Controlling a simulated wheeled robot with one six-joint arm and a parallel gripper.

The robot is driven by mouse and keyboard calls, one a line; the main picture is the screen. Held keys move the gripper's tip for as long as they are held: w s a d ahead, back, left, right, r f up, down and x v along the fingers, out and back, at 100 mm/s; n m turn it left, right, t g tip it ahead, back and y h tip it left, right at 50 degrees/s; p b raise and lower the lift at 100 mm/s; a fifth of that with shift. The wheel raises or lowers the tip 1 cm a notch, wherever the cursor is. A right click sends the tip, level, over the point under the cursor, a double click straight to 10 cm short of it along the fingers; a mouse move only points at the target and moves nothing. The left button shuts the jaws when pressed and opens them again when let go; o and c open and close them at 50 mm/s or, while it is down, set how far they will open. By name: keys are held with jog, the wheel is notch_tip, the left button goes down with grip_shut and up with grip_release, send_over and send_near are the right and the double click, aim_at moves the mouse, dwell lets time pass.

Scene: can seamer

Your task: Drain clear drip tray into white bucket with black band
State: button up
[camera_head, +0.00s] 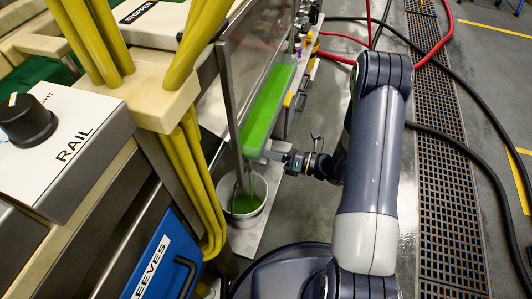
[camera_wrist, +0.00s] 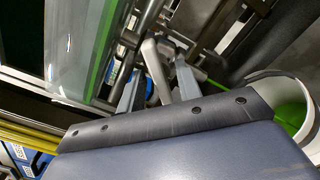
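The clear drip tray (camera_head: 268,108) is long and narrow and looks bright green in the head view. Its green edge also shows in the wrist view (camera_wrist: 100,50). A white bucket (camera_head: 260,219) stands below its near end with green liquid inside; its pale rim also shows in the wrist view (camera_wrist: 300,76). I cannot make out a black band. My gripper (camera_head: 272,152) is at the tray's near end, above and right of the bucket. In the wrist view its fingers (camera_wrist: 157,85) are apart, with a grey lever-like bar (camera_wrist: 154,66) between them; firm contact is not clear.
A steel post and frame (camera_head: 230,100) stand left of the tray. Yellow hoses (camera_head: 195,180) and a machine panel marked RAIL (camera_head: 70,145) are at the left. Red and black hoses cross the floor near a drain grate (camera_head: 440,120) at the right.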

jog(key=shift+w+a, duration=0.2)
jog(key=shift+a, duration=0.35)
jog(key=shift+c, duration=0.4)
grip_shut()
